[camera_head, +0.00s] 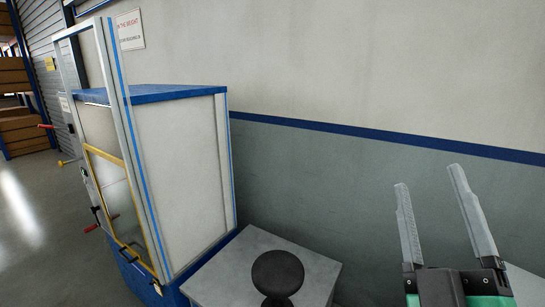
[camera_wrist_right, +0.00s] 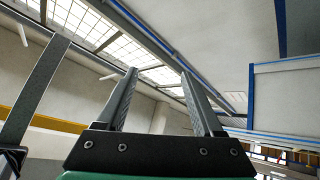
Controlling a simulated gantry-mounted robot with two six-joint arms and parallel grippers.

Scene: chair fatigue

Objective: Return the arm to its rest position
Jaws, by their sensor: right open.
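My right gripper (camera_head: 432,210) is at the lower right of the head view, its two long grey fingers pointing up and spread apart. It is open, with nothing between the fingers. In the right wrist view the same open fingers (camera_wrist_right: 160,100) point up toward the ceiling and windows. The gripper is right of a grey table (camera_head: 318,264) and its dark round-topped stool-like object (camera_head: 278,272), clear of both. My left gripper is not in either view.
A tall white and blue cabinet (camera_head: 170,165) with a yellow-edged clear door (camera_head: 112,185) stands at the left. A grey wall (camera_head: 350,175) with a blue stripe runs behind. Shelving with brown boxes (camera_head: 22,128) is at the far left. The space around the gripper looks clear.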

